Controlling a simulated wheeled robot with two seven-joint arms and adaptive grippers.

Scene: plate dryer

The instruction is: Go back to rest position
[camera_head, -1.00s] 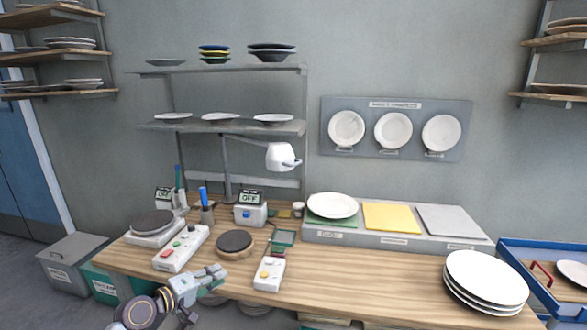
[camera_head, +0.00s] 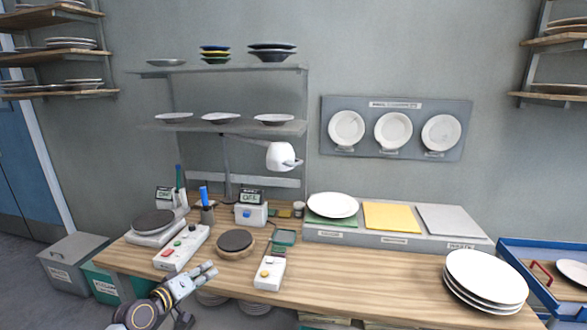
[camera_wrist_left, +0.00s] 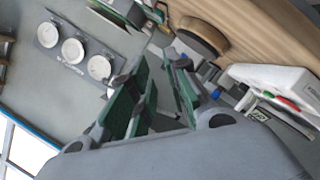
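My left gripper (camera_head: 211,269) is at the front left edge of the wooden workbench (camera_head: 370,272), in front of the white switch box with red and green buttons (camera_head: 181,247) and the round dark-topped disc (camera_head: 235,241). In the left wrist view, its two green-padded fingers (camera_wrist_left: 160,97) stand apart with nothing between them. The gripper is open and empty. My right gripper and right arm are not in view.
A white two-button box (camera_head: 269,273) lies near the front edge. A plate (camera_head: 332,204) rests on the green pad, beside yellow and grey pads. A plate stack (camera_head: 485,279) stands at the bench's right. A white nozzle (camera_head: 282,156) hangs below the shelves. The middle front is clear.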

